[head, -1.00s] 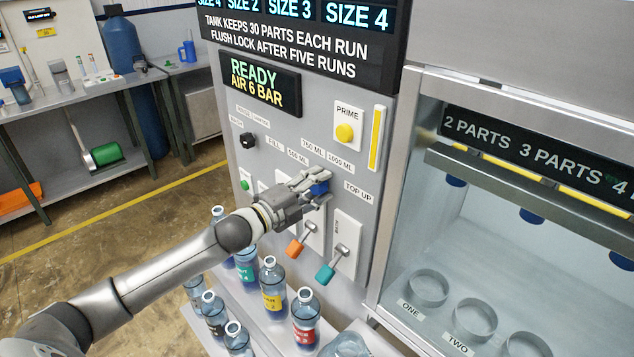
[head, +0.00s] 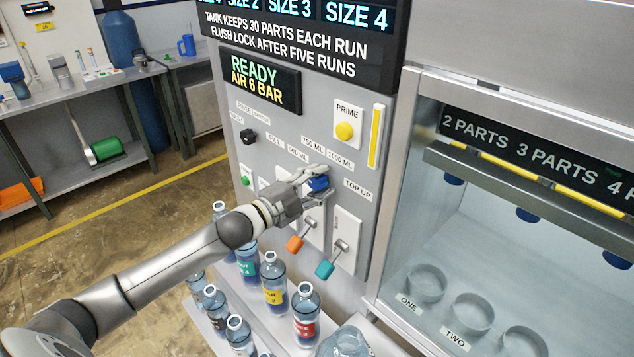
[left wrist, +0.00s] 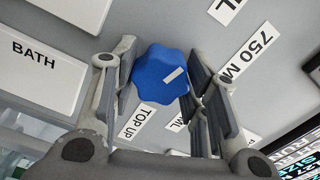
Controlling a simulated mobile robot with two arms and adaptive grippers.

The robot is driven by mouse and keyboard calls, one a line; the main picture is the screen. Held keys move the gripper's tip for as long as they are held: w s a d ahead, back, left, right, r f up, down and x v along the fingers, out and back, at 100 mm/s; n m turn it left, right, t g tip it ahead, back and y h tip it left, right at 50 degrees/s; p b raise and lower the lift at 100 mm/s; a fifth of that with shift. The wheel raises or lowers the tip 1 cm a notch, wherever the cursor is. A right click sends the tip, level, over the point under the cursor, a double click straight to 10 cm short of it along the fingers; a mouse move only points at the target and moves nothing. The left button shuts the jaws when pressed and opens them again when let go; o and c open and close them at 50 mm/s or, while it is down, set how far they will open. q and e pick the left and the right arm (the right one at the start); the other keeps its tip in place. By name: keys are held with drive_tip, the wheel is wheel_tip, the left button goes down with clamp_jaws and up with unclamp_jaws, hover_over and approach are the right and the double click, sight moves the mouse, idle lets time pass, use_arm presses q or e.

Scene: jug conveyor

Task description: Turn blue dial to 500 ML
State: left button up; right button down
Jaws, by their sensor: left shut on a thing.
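The blue dial (head: 318,184) is on the grey machine front, below the labels 500 ML (head: 298,155), 750 ML (head: 312,144) and 1000 ML (head: 341,160). My left gripper (head: 314,181) is shut on it, one finger to each side. In the left wrist view the lobed blue dial (left wrist: 160,76) sits between the fingers (left wrist: 163,88). Its white mark points up and right, toward the 750 ML label (left wrist: 250,55) or a little above it; the exact setting is hard to tell. My right gripper is not in view.
An orange-tipped lever (head: 295,242) and a teal-tipped lever (head: 325,268) stick out just below the dial. Several bottles (head: 274,291) stand on a shelf under my left arm. A yellow PRIME button (head: 344,131) is above. A black knob (head: 248,137) is at the left.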

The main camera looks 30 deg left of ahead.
use_arm(q)
drive_tip(key=o, duration=1)
drive_tip(key=shift+v, duration=6)
drive_tip(key=shift+a+f, duration=0.1)
